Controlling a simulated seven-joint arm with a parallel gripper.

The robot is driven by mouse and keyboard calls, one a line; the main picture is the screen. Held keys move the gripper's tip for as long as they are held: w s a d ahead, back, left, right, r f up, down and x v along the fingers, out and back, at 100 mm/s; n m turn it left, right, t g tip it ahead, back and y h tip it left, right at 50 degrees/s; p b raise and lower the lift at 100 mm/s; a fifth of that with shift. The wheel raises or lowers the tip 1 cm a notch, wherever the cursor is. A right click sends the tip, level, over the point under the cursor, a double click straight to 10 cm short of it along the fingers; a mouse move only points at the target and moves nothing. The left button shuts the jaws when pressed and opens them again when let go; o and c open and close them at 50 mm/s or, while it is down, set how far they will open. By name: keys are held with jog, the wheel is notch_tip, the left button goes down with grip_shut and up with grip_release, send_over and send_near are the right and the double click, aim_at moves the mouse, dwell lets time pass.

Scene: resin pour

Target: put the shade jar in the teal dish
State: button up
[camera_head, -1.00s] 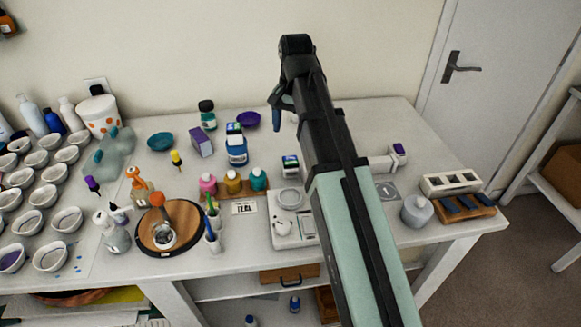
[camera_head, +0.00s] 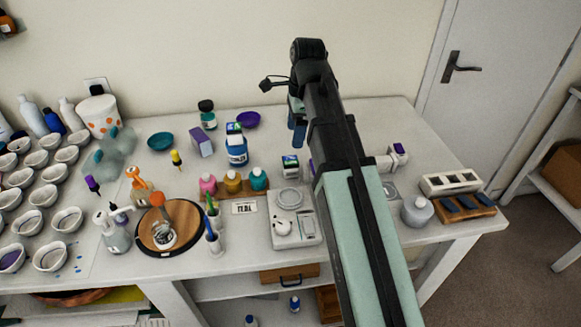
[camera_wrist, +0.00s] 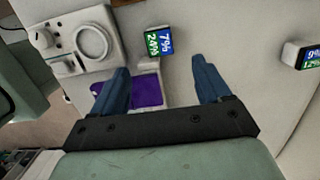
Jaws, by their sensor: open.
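The teal dish (camera_head: 160,141) lies empty at the back left of the table in the head view. A small jar with a green and blue label (camera_head: 290,166) stands behind the scale, left of my arm. It also seems to show in the wrist view (camera_wrist: 159,42), beyond the gap between my fingers. I cannot tell for certain whether this is the shade jar. My gripper (camera_wrist: 160,68) is open above the table and holds nothing. A purple and white thing (camera_wrist: 147,91) shows between and below the fingers. My gripper also shows in the head view (camera_head: 297,130).
Pink, mustard and teal jars (camera_head: 232,182) stand in a row in front. The scale (camera_head: 294,222) is at the front.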

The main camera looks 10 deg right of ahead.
aim_at(291, 160)
jog(key=shift+a+f, duration=0.25)
jog(key=shift+f, duration=1.65)
jog(key=shift+a+f, duration=0.2)
jog(key=shift+f, duration=1.65)
jog(key=shift+a+f, duration=0.25)
jog(key=shift+f, duration=1.65)
jog(key=shift+c, duration=0.3)
jog(key=shift+r, duration=0.1)
jog(key=c, duration=1.1)
